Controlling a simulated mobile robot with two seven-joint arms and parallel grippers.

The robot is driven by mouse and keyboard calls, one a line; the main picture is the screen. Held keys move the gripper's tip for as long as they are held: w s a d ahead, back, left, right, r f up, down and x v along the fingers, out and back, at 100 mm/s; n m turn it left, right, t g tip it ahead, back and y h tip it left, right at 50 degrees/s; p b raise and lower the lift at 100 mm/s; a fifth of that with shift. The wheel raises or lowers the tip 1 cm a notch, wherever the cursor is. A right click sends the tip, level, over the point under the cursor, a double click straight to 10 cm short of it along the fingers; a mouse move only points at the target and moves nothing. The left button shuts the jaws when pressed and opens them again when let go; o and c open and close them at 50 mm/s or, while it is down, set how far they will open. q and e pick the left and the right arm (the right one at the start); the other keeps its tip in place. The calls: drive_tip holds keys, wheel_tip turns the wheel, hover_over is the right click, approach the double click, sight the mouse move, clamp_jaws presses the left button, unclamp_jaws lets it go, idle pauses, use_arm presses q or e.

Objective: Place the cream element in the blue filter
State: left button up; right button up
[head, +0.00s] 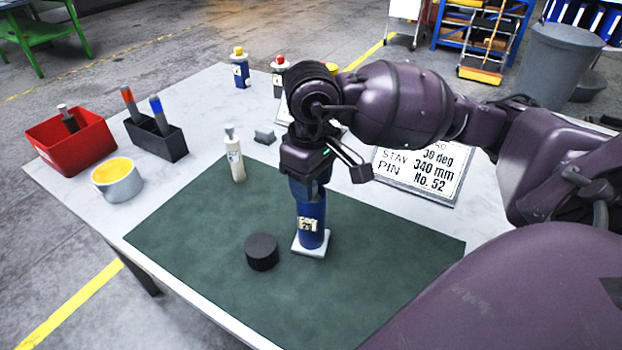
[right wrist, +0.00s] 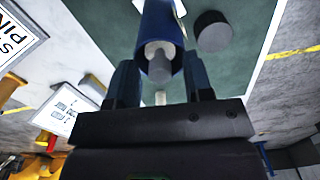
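The blue filter (head: 311,230) stands upright on a small white square plate on the green mat. My right gripper (head: 310,187) is directly above it and hides its top in the head view. In the right wrist view the filter (right wrist: 160,22) opens towards the camera. A pale cream element with a grey knob (right wrist: 160,68) shows inside its mouth; how deep it sits I cannot tell. The right gripper's fingers (right wrist: 162,88) are apart with nothing gripped between them. A cream cylinder with a grey top (head: 235,162) stands on the mat's far edge. My left gripper is out of view.
A black puck (head: 262,252) lies on the mat left of the filter. A red bin (head: 90,150), a dark pen holder (head: 172,143) and a yellow-filled tin (head: 120,187) stand at the left. A sign (head: 440,175) stands at the right. The mat's front is clear.

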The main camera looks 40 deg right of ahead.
drive_tip(key=shift+r, duration=0.1)
wheel_tip(320, 180, up, 12)
drive_tip(key=shift+p, duration=0.3)
idle(0.4)
idle(0.5)
